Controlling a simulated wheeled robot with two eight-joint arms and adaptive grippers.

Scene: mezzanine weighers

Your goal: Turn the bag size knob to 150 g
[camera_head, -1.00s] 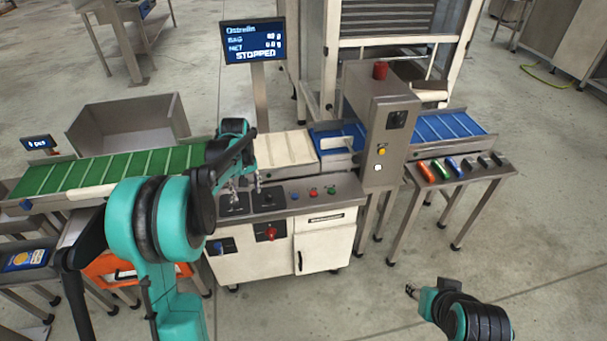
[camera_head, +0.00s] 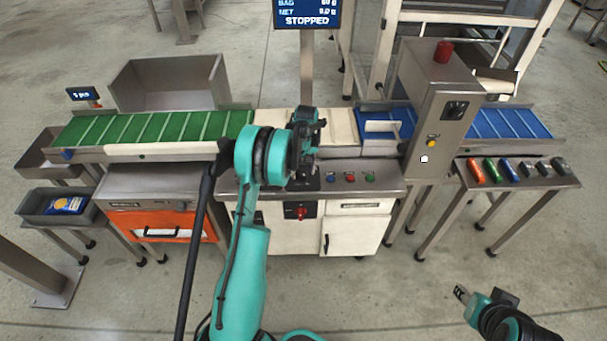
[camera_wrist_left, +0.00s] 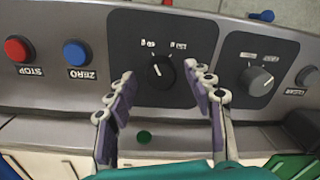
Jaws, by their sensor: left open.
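In the left wrist view, a black knob (camera_wrist_left: 160,73) with a white pointer mark sits on a dark panel (camera_wrist_left: 140,35). Small white labels beside it are too blurred to read surely. A second, greyer knob (camera_wrist_left: 257,82) is on another dark panel to the right. My left gripper (camera_wrist_left: 160,92) is open, its fingers on either side of the black knob in the picture; I see no contact. In the head view my left gripper (camera_head: 308,172) is over the control panel and its wrist hides the knobs. The display (camera_head: 307,12) reads STOPPED. My right gripper (camera_head: 461,293) is low at the right, away from the machine.
Red STOP (camera_wrist_left: 17,49) and blue ZERO (camera_wrist_left: 76,52) buttons lie near the knob. A red rotary switch (camera_head: 300,213) is on the cabinet below. A green conveyor (camera_head: 150,128) is at left, a blue one (camera_head: 495,123) at right. Open floor lies in front.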

